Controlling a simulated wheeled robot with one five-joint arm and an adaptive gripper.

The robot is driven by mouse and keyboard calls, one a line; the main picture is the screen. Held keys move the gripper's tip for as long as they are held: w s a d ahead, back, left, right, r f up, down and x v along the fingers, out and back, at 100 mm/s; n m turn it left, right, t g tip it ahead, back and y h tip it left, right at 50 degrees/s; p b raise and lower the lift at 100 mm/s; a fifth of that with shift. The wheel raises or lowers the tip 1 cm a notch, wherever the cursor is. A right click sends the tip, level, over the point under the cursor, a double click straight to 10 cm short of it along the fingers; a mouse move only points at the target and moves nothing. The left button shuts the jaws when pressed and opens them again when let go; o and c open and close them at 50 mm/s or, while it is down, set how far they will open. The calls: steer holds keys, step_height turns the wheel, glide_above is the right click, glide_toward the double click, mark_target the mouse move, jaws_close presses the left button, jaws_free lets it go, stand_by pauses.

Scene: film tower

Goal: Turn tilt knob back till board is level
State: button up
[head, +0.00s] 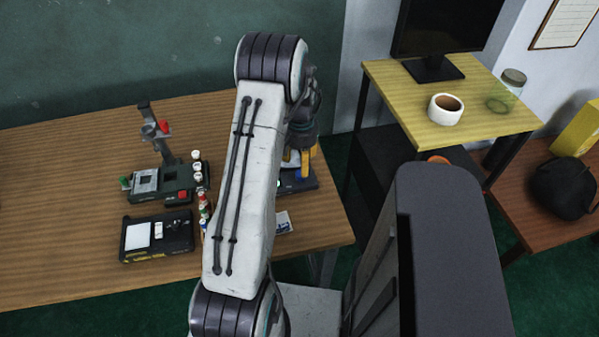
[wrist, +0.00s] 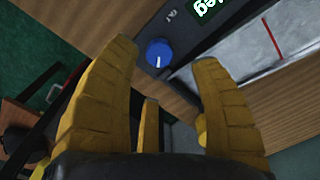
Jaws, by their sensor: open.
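In the wrist view, a round blue knob (wrist: 158,53) with a short white mark sits on a dark panel beside a small upside-down label. My gripper (wrist: 165,60) has its yellow fingers spread apart, with the knob showing between and just beyond the tips. I see no clear contact. A pale flat surface (wrist: 238,72) with a red line lies right of the knob; I cannot tell whether it is the board or whether it is level. In the head view, my gripper (head: 298,160) is partly hidden behind my arm, over a dark device (head: 300,184).
A green display (wrist: 212,8) reading "deg" is cut off at the wrist view's top. In the head view, a dark tower stand (head: 170,180) and a black box (head: 157,237) stand left of my arm on the wooden table (head: 60,200). A yellow side table (head: 395,95) stands right.

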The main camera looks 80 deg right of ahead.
mark_target(301, 176)
steer(key=shift+f+p, duration=0.35)
steer(key=shift+f, duration=2.6)
steer(key=shift+o, duration=0.3)
jaws_close()
